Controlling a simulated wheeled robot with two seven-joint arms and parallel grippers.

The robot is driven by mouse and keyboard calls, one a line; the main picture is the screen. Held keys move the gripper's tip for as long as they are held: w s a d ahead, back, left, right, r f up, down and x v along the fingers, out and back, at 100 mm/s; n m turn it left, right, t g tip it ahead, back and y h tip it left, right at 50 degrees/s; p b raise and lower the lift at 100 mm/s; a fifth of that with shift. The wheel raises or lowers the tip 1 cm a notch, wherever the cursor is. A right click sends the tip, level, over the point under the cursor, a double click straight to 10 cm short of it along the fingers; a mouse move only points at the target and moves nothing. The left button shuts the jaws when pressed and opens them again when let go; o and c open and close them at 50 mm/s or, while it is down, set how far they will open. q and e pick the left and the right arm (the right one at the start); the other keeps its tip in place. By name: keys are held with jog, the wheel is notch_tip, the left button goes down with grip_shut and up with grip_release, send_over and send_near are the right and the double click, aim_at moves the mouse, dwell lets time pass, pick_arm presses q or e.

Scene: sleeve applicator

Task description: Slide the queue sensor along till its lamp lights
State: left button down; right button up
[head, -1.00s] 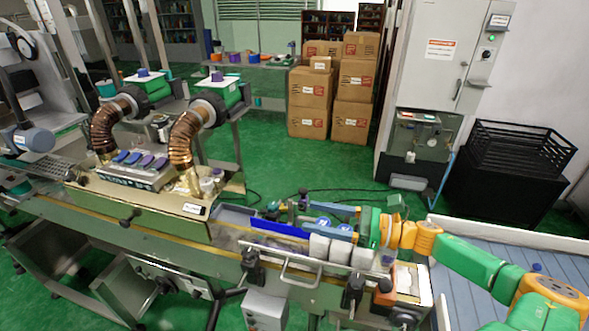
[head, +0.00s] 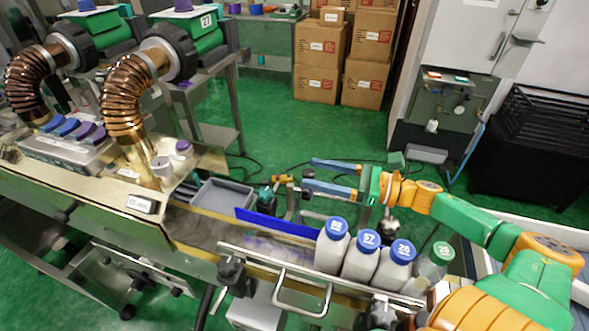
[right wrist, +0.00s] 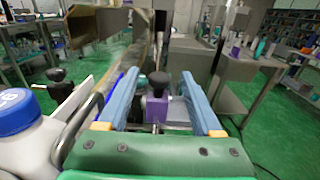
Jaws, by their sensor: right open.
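My right gripper (head: 310,173) is open, reaching in from the right behind the conveyor, with its two blue fingers pointing left. In the right wrist view, a purple block with a black knob (right wrist: 157,95) shows between and just ahead of the fingers; it looks like the queue sensor. I cannot tell whether the fingers touch it. In the head view that block is not clearly made out. No lit lamp can be made out. My left gripper is not in view.
White bottles with blue caps (head: 333,246) and a green-capped bottle (head: 430,265) stand in a row on the conveyor, in front of my right gripper. A blue guide strip (head: 275,226) lies left of them. A grey tray (head: 222,195) and copper hoses (head: 122,105) are further left.

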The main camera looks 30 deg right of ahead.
jog(key=shift+x, duration=2.9)
grip_shut()
